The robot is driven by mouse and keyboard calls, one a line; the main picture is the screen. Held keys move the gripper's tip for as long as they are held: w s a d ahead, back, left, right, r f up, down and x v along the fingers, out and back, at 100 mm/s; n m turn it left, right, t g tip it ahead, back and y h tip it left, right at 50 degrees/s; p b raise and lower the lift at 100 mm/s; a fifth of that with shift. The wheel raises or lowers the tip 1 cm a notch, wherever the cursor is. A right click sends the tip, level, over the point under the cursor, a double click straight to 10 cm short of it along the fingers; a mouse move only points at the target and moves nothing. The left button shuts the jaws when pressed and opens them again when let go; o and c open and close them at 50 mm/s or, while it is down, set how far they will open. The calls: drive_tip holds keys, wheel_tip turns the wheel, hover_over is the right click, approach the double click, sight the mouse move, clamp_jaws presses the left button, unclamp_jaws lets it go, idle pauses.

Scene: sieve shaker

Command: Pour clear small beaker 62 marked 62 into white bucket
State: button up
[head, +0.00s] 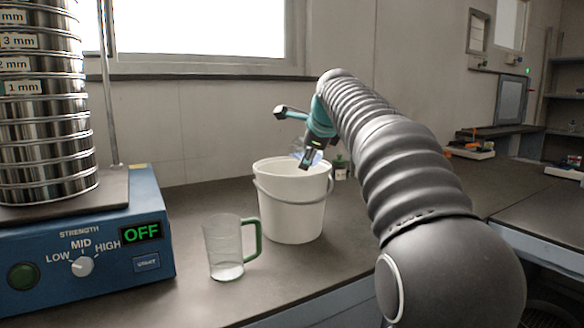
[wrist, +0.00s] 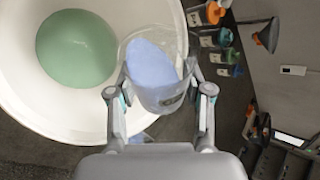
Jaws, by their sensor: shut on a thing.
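My gripper (head: 309,157) is over the mouth of the white bucket (head: 291,205) in the head view. In the wrist view my gripper (wrist: 162,96) is shut on a clear small beaker (wrist: 165,98), one finger on each side. Blue material lies inside the beaker. The beaker overlaps the right part of the bucket (wrist: 22,118) in that view. A round patch of green material lies on the bucket's floor. The beaker is mostly hidden in the head view, its marking is not readable, and its exact tilt is hard to tell.
A clear jug with a green handle (head: 224,248) stands on the bench in front of the bucket. A blue sieve shaker (head: 85,255) reading OFF, with stacked sieves (head: 42,110), is at left. A small dark container (head: 341,168) is behind the bucket.

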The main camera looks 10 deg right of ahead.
drive_tip(key=shift+f+n+h+b, duration=0.3)
drive_tip(key=shift+h+b, duration=0.3)
drive_tip(key=shift+b, duration=0.2)
idle(0.6)
drive_tip(key=shift+a+r+n+h+b, duration=0.1)
drive_tip(key=shift+r+n+h+b, duration=0.3)
drive_tip(key=shift+h, duration=0.2)
idle(1.8)
drive_tip(key=shift+r+n+t+h, duration=0.3)
drive_tip(key=shift+r+h, duration=0.05)
drive_tip(key=shift+h, duration=0.25)
idle(1.8)
drive_tip(key=shift+r+n+h, duration=0.25)
drive_tip(key=shift+n+h, duration=0.15)
drive_tip(key=shift+h, duration=0.2)
idle(1.2)
